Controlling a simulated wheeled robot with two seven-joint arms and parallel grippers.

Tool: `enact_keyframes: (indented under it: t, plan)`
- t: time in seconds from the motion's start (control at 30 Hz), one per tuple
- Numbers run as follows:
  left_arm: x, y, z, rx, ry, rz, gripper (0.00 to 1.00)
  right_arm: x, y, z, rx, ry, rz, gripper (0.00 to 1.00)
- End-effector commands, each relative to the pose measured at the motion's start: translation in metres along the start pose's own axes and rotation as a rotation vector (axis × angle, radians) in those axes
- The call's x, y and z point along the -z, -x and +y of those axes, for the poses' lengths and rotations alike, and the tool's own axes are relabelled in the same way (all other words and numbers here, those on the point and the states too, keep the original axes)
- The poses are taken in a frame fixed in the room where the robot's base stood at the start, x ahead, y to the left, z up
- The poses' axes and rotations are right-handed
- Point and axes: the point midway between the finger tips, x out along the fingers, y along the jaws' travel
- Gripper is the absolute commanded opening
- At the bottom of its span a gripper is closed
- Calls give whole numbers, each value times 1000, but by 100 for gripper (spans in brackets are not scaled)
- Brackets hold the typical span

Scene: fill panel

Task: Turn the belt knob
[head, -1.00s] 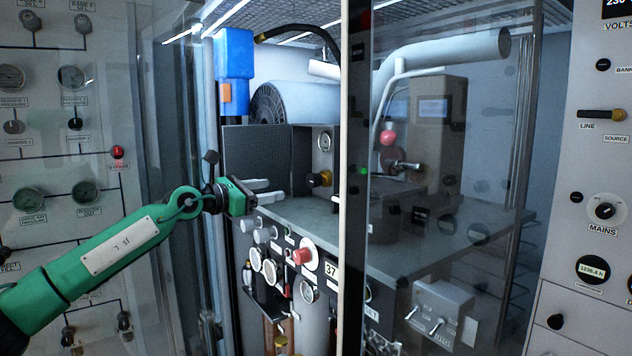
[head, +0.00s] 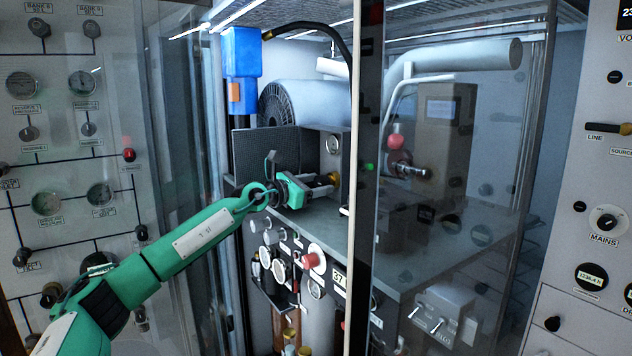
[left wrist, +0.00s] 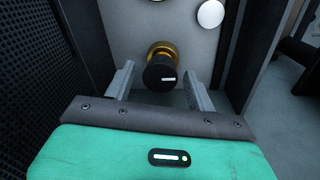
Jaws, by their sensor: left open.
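The knob (left wrist: 160,72) is black with a white mark and a brass collar, and sticks out from a grey panel. I cannot read a label on it, so I cannot tell for sure that it is the belt knob. My left gripper (left wrist: 160,90) is open, with one finger on each side of the knob and the knob's face showing between the tips. I cannot tell whether the fingers touch it. In the head view my left gripper (head: 328,187) is inside the cabinet recess and mostly covers the knob (head: 331,178). My right gripper is not in view.
A black mesh panel (head: 262,150) stands left of the recess, and a grey side wall (left wrist: 255,50) stands close on its right. A glass door with a pale frame edge (head: 352,250) is just right of my arm. A red button (head: 311,260) is below on the front panel.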

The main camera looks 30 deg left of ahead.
Motion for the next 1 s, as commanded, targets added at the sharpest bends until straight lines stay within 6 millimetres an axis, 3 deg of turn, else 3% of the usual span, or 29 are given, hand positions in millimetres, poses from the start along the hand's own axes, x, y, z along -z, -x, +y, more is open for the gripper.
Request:
enact_keyframes:
  t: [0.23, 0.47, 1.0]
  plan:
    - [0, -1, 0, 0, 0, 0, 56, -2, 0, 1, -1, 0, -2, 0]
    - [0, -1, 0, 0, 0, 0, 12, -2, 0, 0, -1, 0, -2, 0]
    - [0, -1, -1, 6, 242, 18, 12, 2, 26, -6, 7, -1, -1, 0]
